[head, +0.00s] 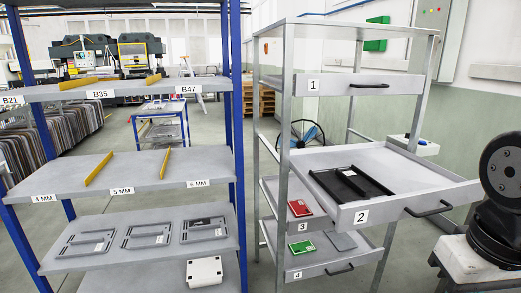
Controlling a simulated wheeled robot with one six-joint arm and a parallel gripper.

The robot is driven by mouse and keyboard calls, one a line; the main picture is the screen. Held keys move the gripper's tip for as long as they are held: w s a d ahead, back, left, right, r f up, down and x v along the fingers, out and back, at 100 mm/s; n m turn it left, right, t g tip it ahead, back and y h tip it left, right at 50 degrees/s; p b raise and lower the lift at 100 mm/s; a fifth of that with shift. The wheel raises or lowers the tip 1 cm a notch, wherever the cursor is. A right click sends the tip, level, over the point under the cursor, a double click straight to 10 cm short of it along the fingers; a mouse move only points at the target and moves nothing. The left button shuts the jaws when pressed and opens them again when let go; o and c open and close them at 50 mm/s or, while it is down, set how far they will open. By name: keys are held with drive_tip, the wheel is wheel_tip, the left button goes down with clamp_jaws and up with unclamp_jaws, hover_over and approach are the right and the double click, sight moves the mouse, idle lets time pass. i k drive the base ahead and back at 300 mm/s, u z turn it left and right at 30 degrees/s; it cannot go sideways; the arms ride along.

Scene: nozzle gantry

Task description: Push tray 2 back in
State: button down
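Tray 2 (400,163) is a grey drawer in the metal rack (286,120), pulled well out toward the front right. Its front carries the label 2 and a dark bar handle (428,209). A black open holder (350,185) lies inside it. Tray 1 (330,85), above it, is in the rack with its front near the front posts. Trays 3 and 4 are below, partly hidden by tray 2. My gripper is not in view; only a dark part of my arm shows at the right edge.
A red box (300,208) lies in tray 3, and a green box (301,246) in tray 4 (300,274). A blue-post shelf (236,120) with several grey plates stands close on the left. Little floor shows between shelf and rack.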

sight(422, 188)
drive_tip(key=u, duration=0.25)
drive_tip(key=i, duration=1.05)
drive_tip(key=z, duration=0.4)
